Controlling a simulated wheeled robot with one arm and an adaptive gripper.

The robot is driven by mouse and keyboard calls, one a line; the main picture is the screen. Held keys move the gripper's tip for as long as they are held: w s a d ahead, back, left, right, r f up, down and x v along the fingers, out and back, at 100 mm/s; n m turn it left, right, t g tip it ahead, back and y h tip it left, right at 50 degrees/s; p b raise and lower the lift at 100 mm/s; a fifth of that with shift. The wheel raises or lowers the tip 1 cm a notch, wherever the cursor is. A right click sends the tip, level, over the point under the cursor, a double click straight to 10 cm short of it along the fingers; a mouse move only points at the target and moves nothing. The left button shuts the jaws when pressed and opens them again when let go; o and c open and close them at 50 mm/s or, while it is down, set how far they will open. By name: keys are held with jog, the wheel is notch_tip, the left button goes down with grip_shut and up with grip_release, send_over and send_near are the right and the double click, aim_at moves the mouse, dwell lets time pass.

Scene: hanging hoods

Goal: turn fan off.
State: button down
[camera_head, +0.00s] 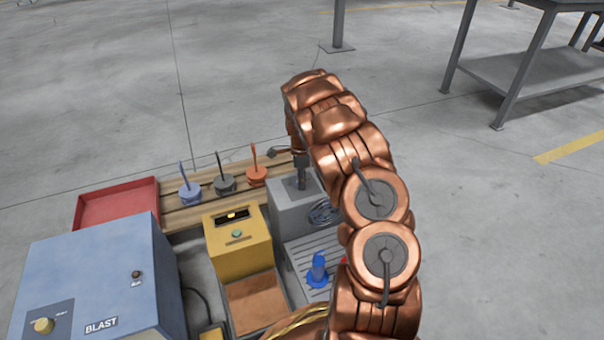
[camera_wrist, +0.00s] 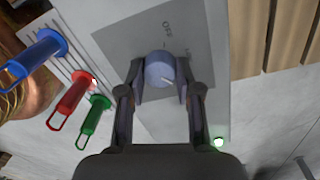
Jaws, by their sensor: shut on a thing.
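In the wrist view a round grey-blue knob (camera_wrist: 158,66) with a pale pointer mark sits on a grey label plate (camera_wrist: 200,25). ON/OFF-type lettering on the plate is partly legible. My gripper (camera_wrist: 161,84) has its two dark fingers on either side of the knob, shut on it. A lit green lamp (camera_wrist: 218,142) shows on the light grey panel near the right finger. A round dark grille (camera_head: 322,212) shows on a grey unit beside the arm.
Blue (camera_wrist: 35,58), red (camera_wrist: 70,100) and green (camera_wrist: 93,121) handled pieces stand left of the gripper. In the head view a blue BLAST cabinet (camera_head: 95,270), a yellow box (camera_head: 237,243) and a red tray (camera_head: 118,203) stand to the left.

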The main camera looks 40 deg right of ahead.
jog(key=shift+a+r+n+p, duration=0.15)
jog(key=shift+r+n+p, duration=0.15)
jog(key=shift+n+p, duration=0.6)
jog(key=n+p, duration=0.3)
jog(key=p, duration=0.1)
jog(key=shift+f, duration=0.1)
jog(key=n+p, duration=0.5)
jog(key=n, duration=0.1)
jog(key=shift+h, duration=0.3)
jog(key=n+p, duration=0.3)
jog(key=n, duration=0.2)
jog(key=shift+f+n, duration=0.1)
jog(key=shift+n, duration=0.3)
jog(key=n+p, duration=0.2)
jog(key=n, duration=0.3)
jog(key=shift+f+n+p, duration=0.1)
jog(key=shift+n+p, duration=0.2)
jog(key=shift+p, duration=0.1)
jog(key=c, duration=0.8)
grip_release()
